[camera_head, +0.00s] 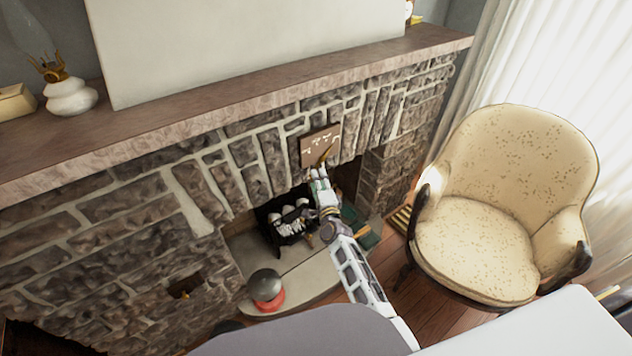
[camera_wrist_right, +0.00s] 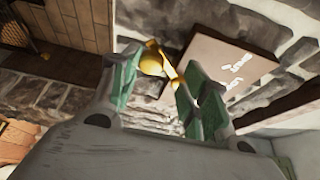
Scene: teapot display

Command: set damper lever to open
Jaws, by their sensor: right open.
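The damper lever (camera_head: 326,154) is brass and sits on a brown plate (camera_head: 318,146) with white lettering, on the stone front above the fireplace opening. In the right wrist view the lever (camera_wrist_right: 153,62) shows its rounded knob beyond my fingertips, beside the plate (camera_wrist_right: 222,70); the lettering is too small to read. My right gripper (camera_head: 319,176) reaches up just below the lever. In its wrist view the green-padded fingers (camera_wrist_right: 160,75) are apart, with the lever in the gap between their tips. I cannot tell whether they touch it. My left gripper is not in view.
A wooden mantel (camera_head: 240,97) runs above the plate and holds a white lamp (camera_head: 70,95). Below are a dark grate (camera_head: 283,234) and a red-and-grey pot (camera_head: 266,289) on the hearth. A cream armchair (camera_head: 475,240) stands to the right.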

